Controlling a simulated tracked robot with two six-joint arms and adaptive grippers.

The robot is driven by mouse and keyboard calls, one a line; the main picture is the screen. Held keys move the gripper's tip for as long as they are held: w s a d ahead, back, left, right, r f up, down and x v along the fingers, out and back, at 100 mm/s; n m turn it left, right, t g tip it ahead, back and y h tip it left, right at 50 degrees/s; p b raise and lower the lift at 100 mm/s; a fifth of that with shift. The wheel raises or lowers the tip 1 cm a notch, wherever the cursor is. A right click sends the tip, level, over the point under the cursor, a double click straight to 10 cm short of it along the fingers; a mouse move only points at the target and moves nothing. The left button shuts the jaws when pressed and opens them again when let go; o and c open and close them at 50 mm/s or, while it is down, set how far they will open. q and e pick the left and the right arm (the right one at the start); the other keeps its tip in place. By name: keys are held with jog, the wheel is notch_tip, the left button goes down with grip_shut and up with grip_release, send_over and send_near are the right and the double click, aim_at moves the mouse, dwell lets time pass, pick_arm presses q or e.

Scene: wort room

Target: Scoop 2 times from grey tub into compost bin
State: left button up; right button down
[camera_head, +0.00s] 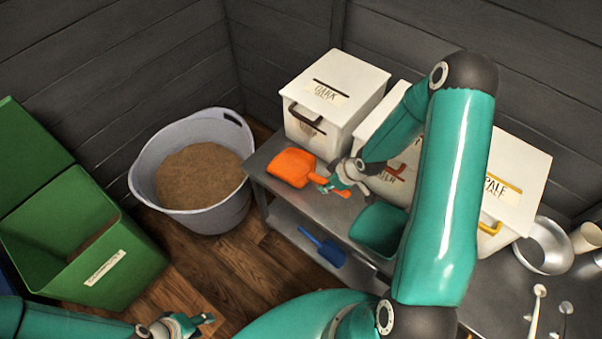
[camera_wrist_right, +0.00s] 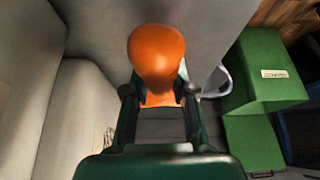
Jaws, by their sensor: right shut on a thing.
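My right gripper (camera_head: 335,187) is shut on the handle of an orange scoop (camera_head: 292,167), over the left end of the steel bench. In the right wrist view the scoop (camera_wrist_right: 157,56) extends ahead between the fingers (camera_wrist_right: 158,92). I cannot tell whether it touches the bench. The grey tub (camera_head: 217,216), holding brown grain (camera_head: 197,173), stands on the floor left of the bench. The green compost bin (camera_head: 110,270) has a pale, unreadable label and some brown material inside. My left gripper (camera_head: 198,321) is low in the head view, apart from both containers; its jaw state is unclear.
White lidded boxes (camera_head: 335,90) line the back of the steel bench (camera_head: 268,163). A metal bowl (camera_head: 543,248) stands right. Wooden floor (camera_head: 235,260) is clear between bins and bench.

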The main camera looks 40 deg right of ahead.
jog(key=shift+r+p, duration=2.35)
jog(key=shift+r, duration=0.55)
jog(key=c, duration=1.5)
grip_release()
jog(key=shift+f, duration=0.1)
jog(key=shift+c, duration=0.2)
grip_shut()
jog(key=shift+w+a, duration=0.1)
jog(key=shift+w, duration=0.05)
